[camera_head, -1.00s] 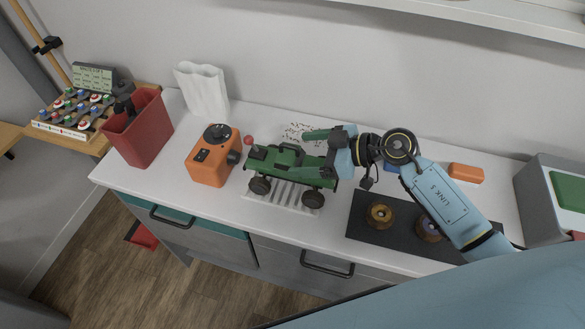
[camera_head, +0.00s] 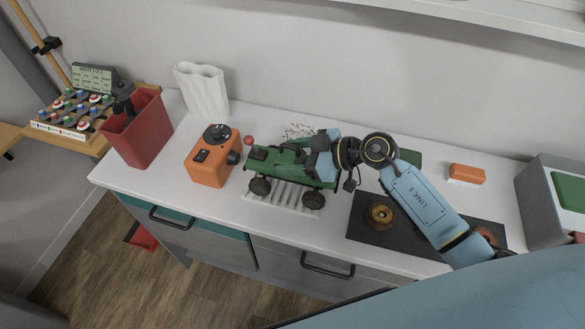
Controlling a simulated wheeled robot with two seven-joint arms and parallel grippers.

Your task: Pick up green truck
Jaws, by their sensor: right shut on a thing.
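The green truck (camera_head: 285,161) stands upright on a white ribbed stand (camera_head: 272,193) in the middle of the counter. It has a green body, a dark frame and black wheels. My right gripper (camera_head: 322,160) comes in from the right and is shut on the truck at the right part of its body. The gripper hides that part, and its fingertips are hard to make out. The truck's wheels appear to be at stand level. My left gripper is not in view.
An orange box (camera_head: 209,163) with a black knob stands close left of the truck, with a red ball (camera_head: 249,140) between. A red bin (camera_head: 139,128) and white vase (camera_head: 203,92) stand further left. A black mat (camera_head: 360,226) with brown rings and an orange block (camera_head: 466,173) lie right.

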